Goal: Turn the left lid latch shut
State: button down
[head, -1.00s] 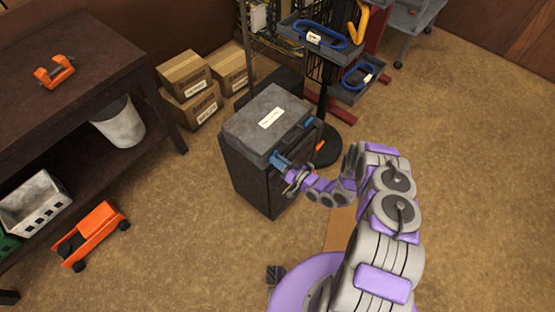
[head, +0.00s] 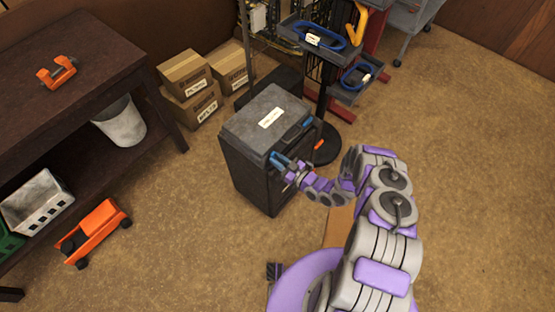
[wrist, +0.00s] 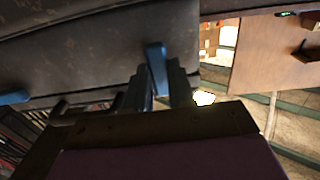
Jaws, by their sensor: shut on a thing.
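The dark grey box (head: 246,165) stands upright on the floor, its lid (head: 250,118) down on top with a white label. The left lid latch (head: 278,159) is blue, at the near left of the lid's front edge. My gripper (head: 287,169) is at this latch. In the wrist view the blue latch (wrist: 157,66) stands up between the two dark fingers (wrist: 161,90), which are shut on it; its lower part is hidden. The right latch (head: 308,122) is also blue, farther along the same edge, apart from my gripper.
A dark workbench (head: 75,75) with an orange clamp (head: 57,72) stands at the left. Cardboard boxes (head: 192,95) and a rack with blue coils (head: 315,38) stand behind the box. An orange cart (head: 92,232) is at the lower left. The floor at the right is clear.

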dwell(0.3)
jog(key=c, duration=1)
grip_release()
jog(key=shift+o, duration=0.2)
jog(key=shift+d, duration=0.1)
jog(key=p+v, duration=0.1)
jog(key=v, duration=1.6)
jog(key=shift+d+f, duration=0.1)
jog(key=shift+d, duration=0.1)
